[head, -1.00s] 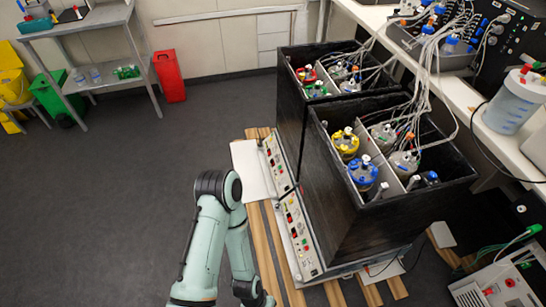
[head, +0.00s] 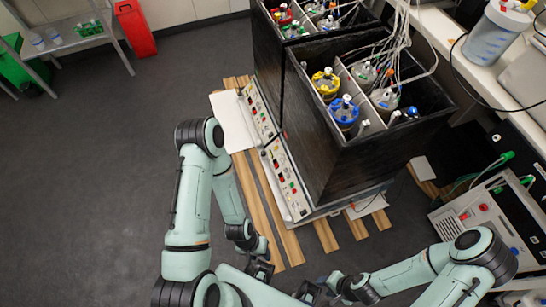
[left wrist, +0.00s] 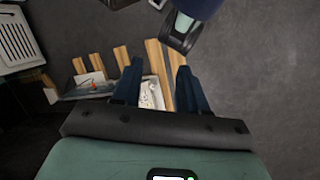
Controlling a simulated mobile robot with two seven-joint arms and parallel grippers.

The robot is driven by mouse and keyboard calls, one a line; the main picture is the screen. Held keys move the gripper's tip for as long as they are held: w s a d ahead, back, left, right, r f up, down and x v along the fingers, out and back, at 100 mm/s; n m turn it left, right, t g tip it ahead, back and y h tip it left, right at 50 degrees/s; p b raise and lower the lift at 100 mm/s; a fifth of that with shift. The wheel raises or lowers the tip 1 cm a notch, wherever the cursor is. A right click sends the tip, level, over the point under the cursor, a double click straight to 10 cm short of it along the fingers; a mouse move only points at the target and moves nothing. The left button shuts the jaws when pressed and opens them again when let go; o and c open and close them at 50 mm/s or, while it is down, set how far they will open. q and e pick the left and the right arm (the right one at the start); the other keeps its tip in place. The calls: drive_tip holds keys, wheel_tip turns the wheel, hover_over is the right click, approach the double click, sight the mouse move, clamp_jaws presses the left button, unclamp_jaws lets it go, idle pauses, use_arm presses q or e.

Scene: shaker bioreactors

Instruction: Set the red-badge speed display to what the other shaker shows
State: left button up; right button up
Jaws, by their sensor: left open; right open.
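Two black shaker boxes stand side by side. The nearer shaker (head: 340,190) has a pale front control panel (head: 288,182) with small red, green and dark controls. The farther shaker (head: 268,60) has a similar panel (head: 257,112). Both panels show red spots; the badge and speed digits are too small to read. My left gripper (head: 262,268) hangs below and left of the nearer panel, apart from it. In the left wrist view my left gripper (left wrist: 157,88) is open, with nothing between its fingers. My right gripper (head: 318,290) is open at the bottom centre, away from both panels.
Bottles with yellow and blue caps (head: 335,95) and tubing fill the nearer box. Wooden slats (head: 257,215) lie under the shakers. A white device (head: 480,210) stands at the right. Grey floor (head: 90,190) is clear at the left.

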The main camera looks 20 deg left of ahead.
use_arm(q)
drive_tip(key=shift+c, duration=0.3)
clamp_jaws()
idle(1.8)
